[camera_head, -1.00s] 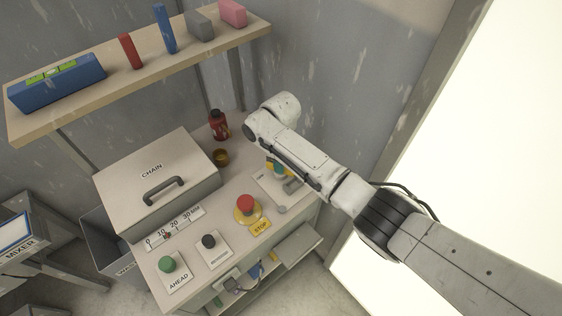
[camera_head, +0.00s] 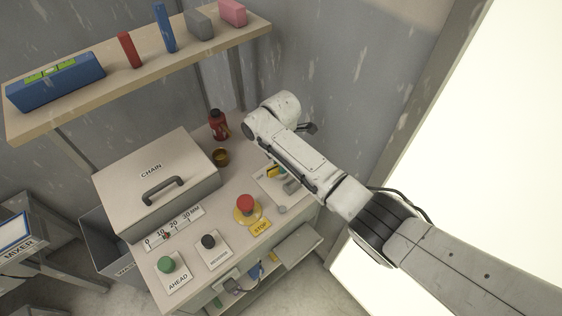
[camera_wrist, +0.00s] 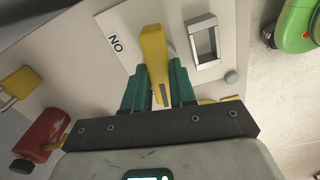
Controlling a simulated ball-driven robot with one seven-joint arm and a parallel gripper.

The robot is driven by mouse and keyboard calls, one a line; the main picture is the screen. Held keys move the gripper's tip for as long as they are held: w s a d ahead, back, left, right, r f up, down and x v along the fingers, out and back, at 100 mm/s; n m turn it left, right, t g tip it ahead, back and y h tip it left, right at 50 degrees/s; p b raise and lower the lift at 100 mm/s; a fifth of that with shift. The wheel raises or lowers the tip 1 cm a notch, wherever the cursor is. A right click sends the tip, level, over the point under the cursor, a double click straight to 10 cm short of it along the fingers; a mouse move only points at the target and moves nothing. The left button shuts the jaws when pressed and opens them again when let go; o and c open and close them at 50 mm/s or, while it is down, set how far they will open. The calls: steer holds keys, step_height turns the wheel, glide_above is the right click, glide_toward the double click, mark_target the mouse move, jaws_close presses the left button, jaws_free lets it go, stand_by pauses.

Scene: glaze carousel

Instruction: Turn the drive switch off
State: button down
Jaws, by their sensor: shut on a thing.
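The drive switch has a yellow lever (camera_wrist: 154,58) on a pale plate (camera_wrist: 122,22) with ON lettering beside it, upside down in the wrist view. My gripper (camera_wrist: 157,70) has green fingers on both sides of the lever and is shut on it. In the head view a bit of the yellow lever (camera_head: 272,171) shows beside my arm, on the plate at the bench's right end. My arm hides most of the gripper there. A square metal loop (camera_wrist: 204,42) stands on the plate beside the lever.
A red STOP button (camera_head: 245,204) on a yellow base is close left of the switch. A shelf (camera_head: 140,69) hangs above.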

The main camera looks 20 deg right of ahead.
steer(key=shift+n, duration=0.9)
steer(key=c, duration=0.9)
jaws_free()
step_height(320, 180, up, 11)
steer(key=shift+f+b, duration=0.1)
steer(key=shift+b, duration=0.4)
